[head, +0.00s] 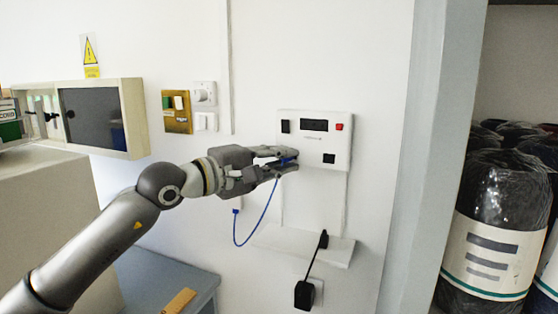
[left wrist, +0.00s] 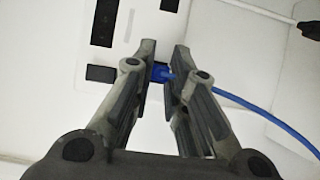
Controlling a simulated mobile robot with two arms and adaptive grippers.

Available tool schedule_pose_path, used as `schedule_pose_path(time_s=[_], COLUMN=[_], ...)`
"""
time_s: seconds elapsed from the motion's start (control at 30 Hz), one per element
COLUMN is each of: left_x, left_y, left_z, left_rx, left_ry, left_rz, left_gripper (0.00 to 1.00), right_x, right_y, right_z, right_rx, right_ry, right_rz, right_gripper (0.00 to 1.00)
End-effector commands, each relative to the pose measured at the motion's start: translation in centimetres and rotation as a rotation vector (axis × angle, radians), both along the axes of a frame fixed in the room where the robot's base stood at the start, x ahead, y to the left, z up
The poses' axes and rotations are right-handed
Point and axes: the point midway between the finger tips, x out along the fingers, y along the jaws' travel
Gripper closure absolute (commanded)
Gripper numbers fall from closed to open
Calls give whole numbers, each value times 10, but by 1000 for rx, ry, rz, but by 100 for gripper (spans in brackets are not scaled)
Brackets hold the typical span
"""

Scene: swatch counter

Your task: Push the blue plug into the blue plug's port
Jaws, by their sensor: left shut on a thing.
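My left gripper (head: 292,162) is at the lower left of a white wall panel (head: 318,148). It is shut on the blue plug (head: 288,161), which shows as a small blue piece between the fingers. In the left wrist view, the blue plug (left wrist: 159,72) sits between the two fingertips, in front of the white panel (left wrist: 75,40). The blue cable (head: 262,222) hangs from the plug in a loop to a blue end low on the wall. The fingers hide the plug's front, and I cannot make out its port or whether they touch. My right gripper is not in view.
The panel carries a dark display (head: 314,125), a red button (head: 339,127) and a black socket (head: 329,158). Below is a white shelf (head: 325,252) with a black cord (head: 315,262). A grey cabinet edge (head: 415,150) stands at right; a wall cabinet (head: 133,118) hangs at left.

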Motion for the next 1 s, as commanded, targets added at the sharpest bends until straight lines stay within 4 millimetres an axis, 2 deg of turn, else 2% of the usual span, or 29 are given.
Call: schedule_pose_path(time_s=[0.07,0.1,0.27,0.67,0.87,1.0], left_x=[1,1,1,-1,-20,-38], left_y=[-1,-1,-1,4,28,51], left_z=[0,0,0,0,-1,-1], left_rx=[-1,-1,0,-1,3,2], left_ry=[0,-1,0,1,0,0], left_rz=[-1,-1,-1,1,3,3], left_gripper=[98,82,61,60,60,60], right_x=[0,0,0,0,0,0], right_y=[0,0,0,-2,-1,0], right_z=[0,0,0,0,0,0], right_rx=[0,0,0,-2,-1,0], right_ry=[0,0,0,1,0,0], right_rz=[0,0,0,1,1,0], right_gripper=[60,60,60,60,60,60])
